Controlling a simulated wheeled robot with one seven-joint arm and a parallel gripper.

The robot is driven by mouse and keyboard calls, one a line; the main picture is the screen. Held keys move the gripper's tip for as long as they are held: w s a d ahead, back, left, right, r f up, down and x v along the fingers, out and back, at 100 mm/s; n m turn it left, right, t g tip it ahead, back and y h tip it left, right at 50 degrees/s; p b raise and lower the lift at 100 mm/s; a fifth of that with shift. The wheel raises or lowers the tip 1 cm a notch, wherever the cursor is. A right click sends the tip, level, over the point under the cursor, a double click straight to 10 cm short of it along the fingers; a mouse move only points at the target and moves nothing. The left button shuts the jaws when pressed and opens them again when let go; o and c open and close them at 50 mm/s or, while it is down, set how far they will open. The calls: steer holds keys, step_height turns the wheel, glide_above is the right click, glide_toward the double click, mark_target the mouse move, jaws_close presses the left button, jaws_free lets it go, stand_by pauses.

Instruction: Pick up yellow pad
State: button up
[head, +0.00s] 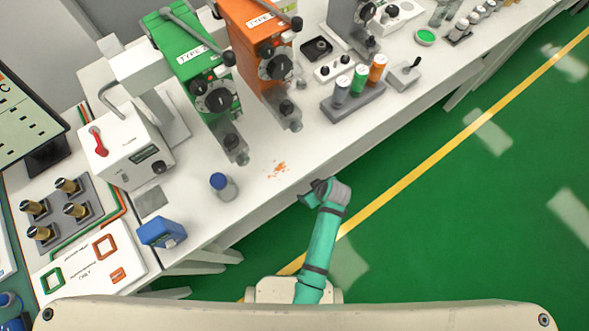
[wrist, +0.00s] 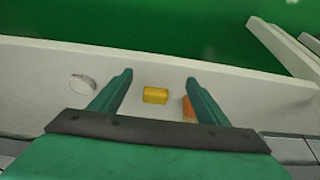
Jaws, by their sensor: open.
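The yellow pad (wrist: 155,95) is a small block on a white surface in the wrist view. It shows between the two green fingers of my gripper (wrist: 158,82), which are spread apart with nothing between their tips that I can see being held. How far the pad lies from the fingertips I cannot tell. In the head view my gripper (head: 312,192) is at the front edge of the white bench (head: 270,200). I do not make out the yellow pad in the head view.
An orange block (wrist: 189,109) lies right of the pad, partly hidden by the right finger. A round silvery item (wrist: 82,82) lies to the left. On the bench stand a blue-capped jar (head: 223,187), a blue box (head: 162,232) and green and orange machines.

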steer(key=w+a, duration=0.1)
steer(key=w, duration=0.1)
steer(key=w+a, duration=0.3)
steer(key=w, duration=0.1)
steer(key=shift+w+a, duration=0.1)
steer(key=shift+a, duration=0.1)
steer(key=shift+w+a+x, duration=0.1)
steer(key=shift+w+x, duration=0.05)
steer(key=shift+x, duration=1.2)
steer(key=shift+w+a+x, duration=0.1)
steer(key=shift+w+x, duration=0.05)
steer(key=shift+x, duration=1.2)
steer(key=shift+r, duration=0.15)
steer(key=c, duration=1.1)
steer(key=shift+r, duration=0.2)
